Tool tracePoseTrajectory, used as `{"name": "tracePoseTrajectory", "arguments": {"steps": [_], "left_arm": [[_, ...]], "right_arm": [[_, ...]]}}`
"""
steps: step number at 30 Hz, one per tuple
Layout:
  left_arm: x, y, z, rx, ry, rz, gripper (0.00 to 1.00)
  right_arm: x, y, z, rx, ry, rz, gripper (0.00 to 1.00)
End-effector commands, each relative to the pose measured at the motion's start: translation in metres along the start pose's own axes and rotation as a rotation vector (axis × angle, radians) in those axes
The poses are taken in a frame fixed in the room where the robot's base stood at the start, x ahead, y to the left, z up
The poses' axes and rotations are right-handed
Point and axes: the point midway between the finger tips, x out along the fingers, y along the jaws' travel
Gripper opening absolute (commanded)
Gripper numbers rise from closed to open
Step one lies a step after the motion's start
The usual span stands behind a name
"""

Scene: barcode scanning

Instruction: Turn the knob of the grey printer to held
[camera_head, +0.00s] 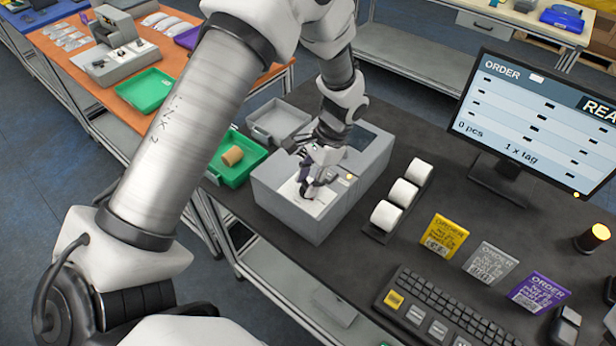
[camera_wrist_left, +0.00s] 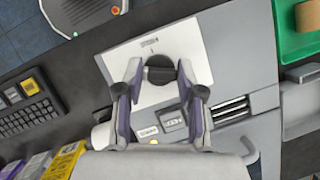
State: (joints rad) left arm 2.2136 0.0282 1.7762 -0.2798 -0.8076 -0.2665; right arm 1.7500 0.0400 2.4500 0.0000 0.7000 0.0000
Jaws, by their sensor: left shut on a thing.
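The grey printer (camera_head: 322,225) stands on the dark bench in the middle of the head view. Its white top panel also shows in the left wrist view (camera_wrist_left: 198,62). My left gripper (camera_head: 314,192) reaches down onto this panel. In the left wrist view my left gripper (camera_wrist_left: 158,78) is shut on the dark round knob (camera_wrist_left: 159,63), one finger on each side. Small markings sit on the panel beyond the knob, too small to read. In the head view the gripper hides the knob. My right gripper is not in view.
Label rolls (camera_head: 387,215) stand right of the printer. Yellow, grey and purple order cards (camera_head: 487,262), a keyboard (camera_head: 440,308) and a monitor (camera_head: 535,130) are farther right. A grey tray (camera_head: 262,137) and a green tray (camera_head: 217,168) with a brown roll (camera_head: 232,156) lie to the left.

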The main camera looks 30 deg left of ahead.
Motion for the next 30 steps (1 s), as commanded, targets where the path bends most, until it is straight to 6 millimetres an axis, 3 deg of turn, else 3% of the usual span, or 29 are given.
{"name": "tracePoseTrajectory", "arguments": {"steps": [15,30], "left_arm": [[0.0001,-0.0018,0.0001,-0.33,0.001,0.137,0.03],[-0.0002,-0.0023,-0.0003,-0.386,0.003,0.16,0.03]], "right_arm": [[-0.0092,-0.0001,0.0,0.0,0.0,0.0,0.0],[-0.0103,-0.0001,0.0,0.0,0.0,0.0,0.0]]}}
